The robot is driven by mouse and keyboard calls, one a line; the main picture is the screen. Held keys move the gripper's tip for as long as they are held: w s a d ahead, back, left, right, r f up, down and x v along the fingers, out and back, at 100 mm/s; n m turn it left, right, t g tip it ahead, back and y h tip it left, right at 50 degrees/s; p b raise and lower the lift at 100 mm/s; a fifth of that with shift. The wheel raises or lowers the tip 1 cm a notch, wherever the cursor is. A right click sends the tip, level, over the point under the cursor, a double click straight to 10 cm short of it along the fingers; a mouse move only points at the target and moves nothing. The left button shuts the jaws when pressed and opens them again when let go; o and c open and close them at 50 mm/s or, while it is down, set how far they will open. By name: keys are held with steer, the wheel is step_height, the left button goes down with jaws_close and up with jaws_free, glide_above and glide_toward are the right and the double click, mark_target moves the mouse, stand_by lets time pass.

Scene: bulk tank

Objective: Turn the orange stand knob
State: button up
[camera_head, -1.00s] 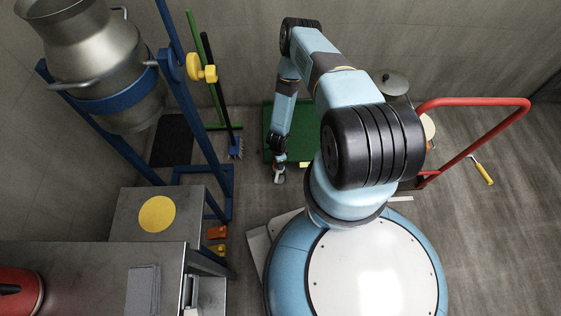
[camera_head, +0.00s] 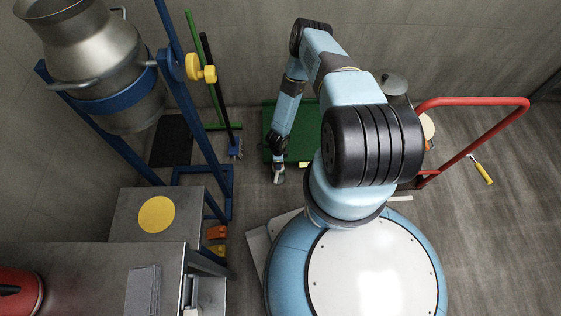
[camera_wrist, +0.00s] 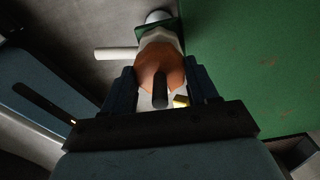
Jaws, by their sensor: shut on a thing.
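An orange faceted knob (camera_wrist: 162,65) shows in the wrist view, with a dark stub at its middle pointing toward me. My gripper (camera_wrist: 163,84) has one finger on each side of the knob and is shut on it. A pale fitting (camera_wrist: 160,36) lies behind the knob, and a pale bar (camera_wrist: 115,54) sticks out to the left. In the head view my gripper (camera_head: 279,171) is low, at the left front edge of a green platform (camera_head: 295,118). The knob cannot be made out there.
A blue stand (camera_head: 180,100) holding a metal can (camera_head: 100,70) is at the left, with a yellow knob (camera_head: 200,68) on its post. A red rail (camera_head: 475,103) stands right of the platform. Brooms (camera_head: 218,90) lean behind.

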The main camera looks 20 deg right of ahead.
steer(key=shift+s+a+f, duration=0.1)
steer(key=shift+s+a, duration=0.05)
steer(key=shift+s, duration=0.4)
steer(key=o, duration=0.8)
steer(key=shift+o, duration=1.2)
steer(key=shift+w, duration=0.3)
step_height(320, 180, up, 14)
steer(key=shift+w+f, duration=0.1)
